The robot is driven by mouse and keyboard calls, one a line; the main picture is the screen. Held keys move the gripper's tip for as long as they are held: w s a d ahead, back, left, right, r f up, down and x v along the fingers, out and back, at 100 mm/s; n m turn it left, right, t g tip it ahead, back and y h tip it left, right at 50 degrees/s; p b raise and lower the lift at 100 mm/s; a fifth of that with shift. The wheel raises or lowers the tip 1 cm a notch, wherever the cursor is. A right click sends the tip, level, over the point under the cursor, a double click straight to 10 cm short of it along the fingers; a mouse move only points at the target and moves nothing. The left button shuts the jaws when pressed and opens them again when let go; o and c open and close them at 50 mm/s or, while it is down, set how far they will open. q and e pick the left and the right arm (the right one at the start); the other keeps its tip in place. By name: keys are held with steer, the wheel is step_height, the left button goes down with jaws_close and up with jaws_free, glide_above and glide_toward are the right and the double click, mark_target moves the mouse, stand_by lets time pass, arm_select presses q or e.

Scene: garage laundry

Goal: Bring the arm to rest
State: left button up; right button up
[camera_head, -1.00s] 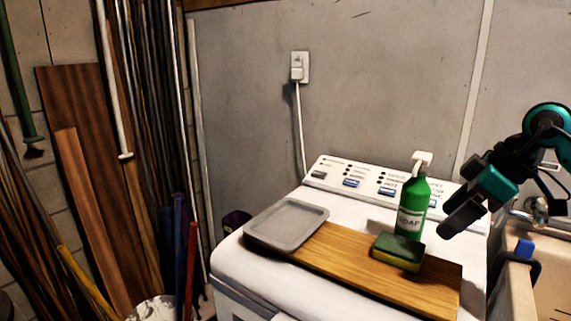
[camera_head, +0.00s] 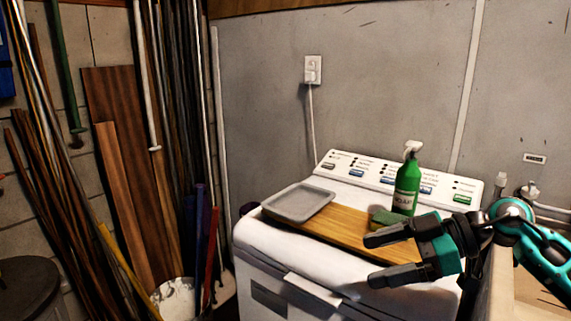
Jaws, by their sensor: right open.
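My right gripper (camera_head: 372,261) comes in from the right, in front of the washing machine's right part. Its two dark fingers are spread apart and point left, with nothing between them. The upper finger overlaps the front right part of the wooden board in the picture; I cannot tell how far above it the finger is. The teal and black right arm (camera_head: 530,240) reaches back to the right edge. My left gripper is not in view.
A white washing machine (camera_head: 262,246) carries a wooden board (camera_head: 335,228), a grey tray (camera_head: 298,203), a green soap bottle (camera_head: 404,193) and a partly hidden sponge (camera_head: 385,217). A sink (camera_head: 500,285) stands at right. Poles and planks (camera_head: 125,195) lean at left.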

steer(key=s+a+f+t+y, duration=0.1)
steer(key=s+a+t+y, duration=0.1)
steer(key=a+y, duration=0.25)
steer(key=s+d+f+m+t+h, duration=0.2)
steer(key=d+f+m+t+h, duration=0.1)
steer(key=f+m+t+h, duration=0.8)
steer(key=s+d+f+m+g+h, duration=0.1)
steer(key=s+f+g+h, duration=0.1)
steer(key=s+f, duration=0.5)
steer(key=s+d+f+m+g+h, duration=0.2)
steer(key=s+f, duration=0.5)
steer(key=f, duration=0.5)
steer(key=shift+d+g, duration=0.2)
steer(key=shift+g, duration=0.1)
